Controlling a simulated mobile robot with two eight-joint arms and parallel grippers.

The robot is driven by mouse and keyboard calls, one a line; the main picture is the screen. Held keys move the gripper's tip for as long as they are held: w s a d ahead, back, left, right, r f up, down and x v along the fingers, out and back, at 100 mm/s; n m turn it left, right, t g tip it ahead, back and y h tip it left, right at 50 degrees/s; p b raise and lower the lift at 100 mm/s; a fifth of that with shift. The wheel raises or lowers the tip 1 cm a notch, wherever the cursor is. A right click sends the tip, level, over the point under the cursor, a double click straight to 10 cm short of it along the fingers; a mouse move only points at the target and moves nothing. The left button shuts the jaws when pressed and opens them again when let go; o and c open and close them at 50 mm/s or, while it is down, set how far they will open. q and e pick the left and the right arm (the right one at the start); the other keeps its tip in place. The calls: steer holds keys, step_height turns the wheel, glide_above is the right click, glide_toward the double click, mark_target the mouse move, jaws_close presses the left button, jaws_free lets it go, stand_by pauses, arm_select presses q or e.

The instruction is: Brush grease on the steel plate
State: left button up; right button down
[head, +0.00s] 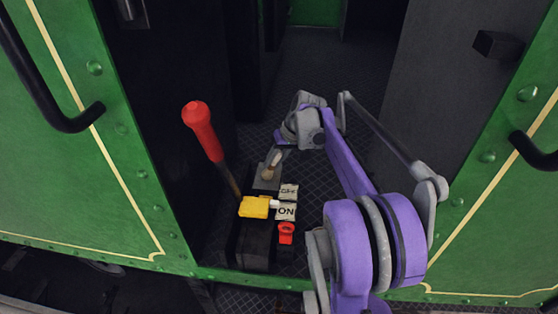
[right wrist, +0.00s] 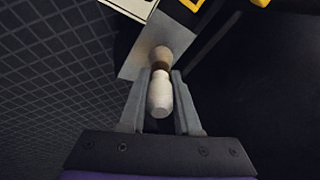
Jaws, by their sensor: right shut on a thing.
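The steel plate (head: 266,184) is a small grey sheet on the floor side of the lever box in the head view. It also shows beyond the fingers in the right wrist view (right wrist: 135,62). My right gripper (head: 276,158) is above the plate and shut on a brush. The brush (right wrist: 160,95) has a pale handle between the two fingers and a brown head pointing at the plate. The brush head overlaps the plate in both views; whether it touches I cannot tell. No grease can be made out on the plate. My left gripper is not in view.
A red-handled lever (head: 203,132) rises left of the plate. A yellow block (head: 255,207), an ON label (head: 286,211) and a small red part (head: 286,234) are nearer. Green panels (head: 60,160) with black handles flank the doorway. Patterned floor lies behind.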

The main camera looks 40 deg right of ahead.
steer(key=shift+w+a+r, duration=0.1)
steer(key=shift+w+a, duration=0.5)
steer(key=shift+w, duration=0.15)
steer(key=shift+w+a, duration=0.55)
steer(key=shift+w, duration=0.2)
steer(key=shift+w+d+p, duration=0.4)
steer(key=shift+w+d, duration=0.05)
steer(key=shift+d, duration=0.25)
steer(key=shift+s+d, duration=0.7)
steer(key=shift+s, duration=0.2)
steer(key=shift+s+d, duration=0.5)
steer(key=shift+s, duration=0.2)
steer(key=shift+s+d, duration=0.9)
steer(key=shift+d, duration=0.95)
steer(key=shift+w+a, duration=1.6)
steer(key=shift+w, duration=0.25)
steer(key=shift+w+a+p, duration=0.2)
steer(key=shift+w+a, duration=0.25)
steer(key=shift+w, duration=0.2)
steer(key=shift+w+a+p, duration=0.2)
steer(key=shift+w+a, duration=0.25)
steer(key=shift+w, duration=0.15)
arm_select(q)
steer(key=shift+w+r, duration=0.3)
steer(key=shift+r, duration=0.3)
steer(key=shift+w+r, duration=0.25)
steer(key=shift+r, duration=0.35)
